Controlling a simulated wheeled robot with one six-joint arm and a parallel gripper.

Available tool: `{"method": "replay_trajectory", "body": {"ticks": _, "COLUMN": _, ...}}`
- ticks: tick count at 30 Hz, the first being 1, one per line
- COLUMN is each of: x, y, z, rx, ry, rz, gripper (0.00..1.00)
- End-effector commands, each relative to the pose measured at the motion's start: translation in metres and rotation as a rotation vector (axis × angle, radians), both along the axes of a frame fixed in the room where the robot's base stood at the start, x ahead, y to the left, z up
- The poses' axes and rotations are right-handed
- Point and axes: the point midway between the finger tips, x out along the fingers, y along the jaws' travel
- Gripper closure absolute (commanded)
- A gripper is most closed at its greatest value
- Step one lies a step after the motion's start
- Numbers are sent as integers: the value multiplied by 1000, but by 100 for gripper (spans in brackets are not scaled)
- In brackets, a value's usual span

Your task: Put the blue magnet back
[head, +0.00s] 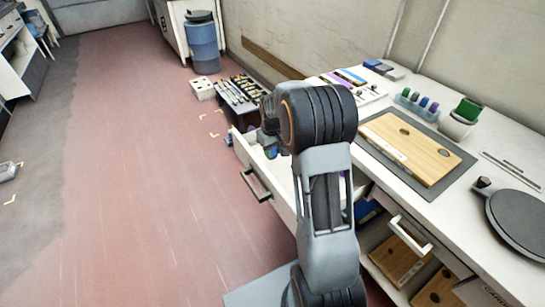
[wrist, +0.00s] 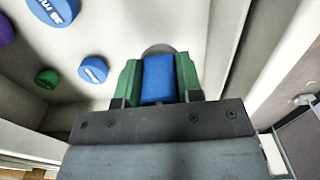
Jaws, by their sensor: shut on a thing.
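In the wrist view my gripper (wrist: 158,92) has its green finger pads shut on a blue magnet (wrist: 158,72). A grey round shape shows just beyond the magnet, and I cannot tell what it is. Below lies the white inside of an open drawer (wrist: 120,25). In it, left of my gripper, lie two other blue discs with white marks (wrist: 93,70), a green one (wrist: 47,78) and a purple one at the left edge.
The white worktop right of my arm carries a wooden board (head: 412,146) on a grey mat, a rack of coloured pieces (head: 416,106), a white cup (head: 457,124) and a dark round plate (head: 520,222). A tool crate (head: 240,93) stands beyond the drawer.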

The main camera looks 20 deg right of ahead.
Motion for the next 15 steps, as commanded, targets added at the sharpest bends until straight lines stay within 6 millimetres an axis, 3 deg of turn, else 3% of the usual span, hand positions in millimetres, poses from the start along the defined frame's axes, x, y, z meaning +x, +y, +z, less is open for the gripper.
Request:
{"method": "replay_trajectory", "body": {"ticks": 7, "x": 8, "y": -2, "z": -10, "rx": 0, "ry": 1, "rz": 0, "gripper": 95}}
{"method": "replay_trajectory", "body": {"ticks": 15, "x": 7, "y": -2, "z": -39, "rx": 0, "ry": 1, "rz": 0, "gripper": 95}}
